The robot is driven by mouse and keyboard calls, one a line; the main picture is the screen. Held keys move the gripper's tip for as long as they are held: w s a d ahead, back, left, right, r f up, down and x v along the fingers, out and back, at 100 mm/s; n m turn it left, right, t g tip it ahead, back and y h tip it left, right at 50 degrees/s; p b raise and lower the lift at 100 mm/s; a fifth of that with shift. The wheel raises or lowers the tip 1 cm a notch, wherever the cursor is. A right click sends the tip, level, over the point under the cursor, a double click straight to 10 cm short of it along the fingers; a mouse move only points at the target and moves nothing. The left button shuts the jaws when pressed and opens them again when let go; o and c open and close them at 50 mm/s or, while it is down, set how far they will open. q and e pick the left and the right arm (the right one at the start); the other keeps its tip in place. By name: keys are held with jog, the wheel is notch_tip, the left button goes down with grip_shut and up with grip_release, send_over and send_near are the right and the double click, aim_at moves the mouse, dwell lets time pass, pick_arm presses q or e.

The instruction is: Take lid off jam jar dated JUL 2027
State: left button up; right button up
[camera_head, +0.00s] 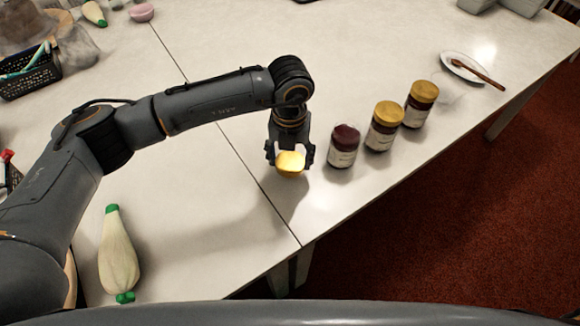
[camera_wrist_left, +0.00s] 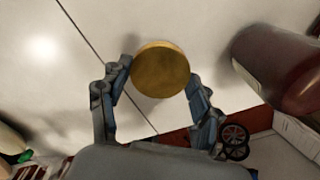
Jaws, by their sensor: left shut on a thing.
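My left gripper (camera_head: 290,153) is shut on a gold lid (camera_head: 290,164), holding it clear of any jar, left of the jar row. In the left wrist view, the round gold lid (camera_wrist_left: 160,69) sits between the two fingers of the left gripper (camera_wrist_left: 160,78). A dark red jar without a lid (camera_head: 343,147) stands upright just right of the gripper; it also shows in the left wrist view (camera_wrist_left: 285,62). Two jars with gold lids, a middle one (camera_head: 383,128) and a far one (camera_head: 420,105), stand beyond it. The dates on the labels are too small to read. My right gripper is not in view.
A white plate with a brown-handled utensil (camera_head: 450,62) lies beyond the jars.

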aim_at(290, 162)
pick_arm(q)
jog(key=shift+f+b, duration=0.55)
jog(key=shift+f, duration=1)
jog(key=shift+f, duration=0.1)
jog(key=o, duration=1.3)
jog(key=shift+c, duration=0.2)
jog(key=shift+r, duration=0.2)
notch_tip(290, 162, up, 12)
